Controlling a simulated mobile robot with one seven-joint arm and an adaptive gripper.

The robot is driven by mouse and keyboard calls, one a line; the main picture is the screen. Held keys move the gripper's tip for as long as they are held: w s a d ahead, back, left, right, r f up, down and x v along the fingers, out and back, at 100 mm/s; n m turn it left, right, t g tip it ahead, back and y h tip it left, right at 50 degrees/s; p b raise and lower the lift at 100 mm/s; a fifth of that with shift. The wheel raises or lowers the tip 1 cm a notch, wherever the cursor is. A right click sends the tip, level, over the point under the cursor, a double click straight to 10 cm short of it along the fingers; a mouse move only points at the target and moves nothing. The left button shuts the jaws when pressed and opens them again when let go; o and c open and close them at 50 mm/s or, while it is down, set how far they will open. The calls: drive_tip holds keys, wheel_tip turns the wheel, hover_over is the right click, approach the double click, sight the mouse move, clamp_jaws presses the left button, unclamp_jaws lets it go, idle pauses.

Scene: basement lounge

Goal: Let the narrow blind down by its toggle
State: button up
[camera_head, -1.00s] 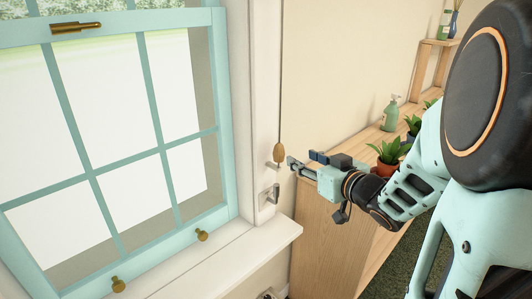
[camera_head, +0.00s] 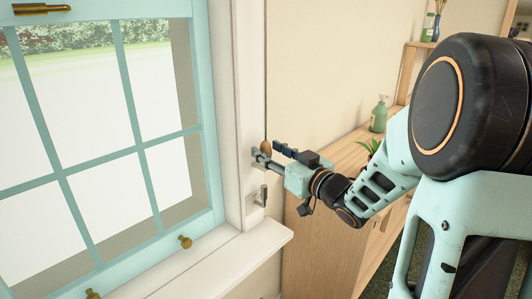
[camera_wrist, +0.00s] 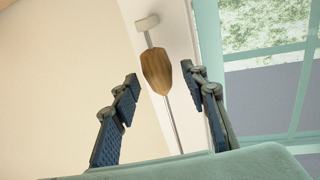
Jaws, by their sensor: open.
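The wooden toggle (camera_head: 266,147) hangs on a thin cord (camera_head: 266,80) beside the white window frame. In the wrist view the toggle (camera_wrist: 156,70) shows brown and tapered. My gripper (camera_head: 268,153) is open, with its fingers by the toggle in the head view, where they partly hide it. In the wrist view my gripper (camera_wrist: 165,78) has one finger on each side of the toggle, with gaps visible on both sides. I cannot tell how deep the toggle is between the fingers. I cannot make out the narrow blind itself.
The teal window (camera_head: 100,150) is at left, with its white sill (camera_head: 230,262) below. A metal fitting (camera_head: 261,196) is on the frame under my gripper. A wooden cabinet (camera_head: 335,170) stands at right, bearing a green bottle (camera_head: 379,114) and a plant (camera_head: 370,147).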

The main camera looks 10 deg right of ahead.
drive_tip(key=shift+x, duration=0.95)
drive_tip(key=shift+c, duration=0.3)
clamp_jaws()
